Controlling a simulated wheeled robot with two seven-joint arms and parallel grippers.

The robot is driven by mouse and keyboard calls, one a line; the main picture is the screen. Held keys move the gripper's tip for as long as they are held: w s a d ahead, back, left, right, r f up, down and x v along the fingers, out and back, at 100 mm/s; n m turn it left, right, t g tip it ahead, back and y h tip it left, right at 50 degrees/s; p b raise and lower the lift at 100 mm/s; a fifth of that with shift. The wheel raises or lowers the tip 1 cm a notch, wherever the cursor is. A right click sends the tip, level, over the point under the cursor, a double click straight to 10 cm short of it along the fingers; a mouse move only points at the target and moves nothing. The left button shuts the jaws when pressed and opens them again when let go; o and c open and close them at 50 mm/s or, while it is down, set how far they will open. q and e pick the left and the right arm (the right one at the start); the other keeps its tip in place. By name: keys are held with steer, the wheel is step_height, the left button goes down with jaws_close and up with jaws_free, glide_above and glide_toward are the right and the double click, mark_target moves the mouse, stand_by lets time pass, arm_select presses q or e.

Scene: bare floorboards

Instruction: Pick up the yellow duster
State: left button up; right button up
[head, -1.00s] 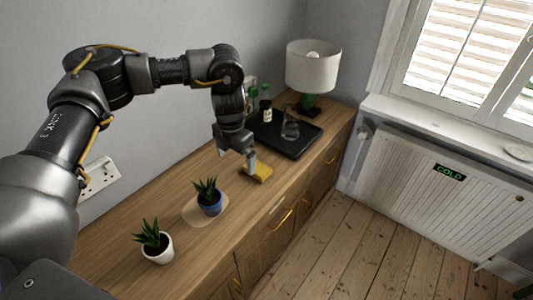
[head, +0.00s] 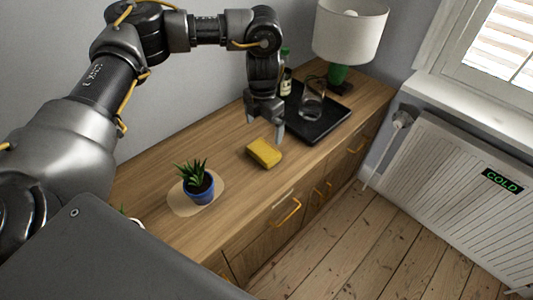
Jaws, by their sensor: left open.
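The yellow duster (head: 264,153) is a small yellow block lying on the wooden sideboard (head: 232,205), between the blue-potted plant and the black tray. My left gripper (head: 266,134) points down just behind and above the duster, near the tray's left edge. It is open and holds nothing. The duster is in plain view and looks apart from the fingers, though the exact gap is hard to judge. My right gripper does not show.
A succulent in a blue pot (head: 199,190) stands on a round mat (head: 181,205). A black tray (head: 325,127) carries a glass jug (head: 312,100) and bottles (head: 286,82). A white-shaded lamp (head: 348,32) stands behind. The sideboard top around the duster is clear.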

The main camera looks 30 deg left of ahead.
arm_select(q)
glide_above(264, 150)
step_height(264, 150, down, 6)
steer(key=shift+r+p, duration=0.2)
steer(key=shift+p, duration=0.25)
steer(key=shift+s+f, duration=0.1)
step_height(264, 150, down, 5)
steer(key=shift+a+p, duration=0.1)
steer(key=shift+p, duration=0.75)
steer(key=shift+c, duration=0.4)
steer(key=c, duration=0.6)
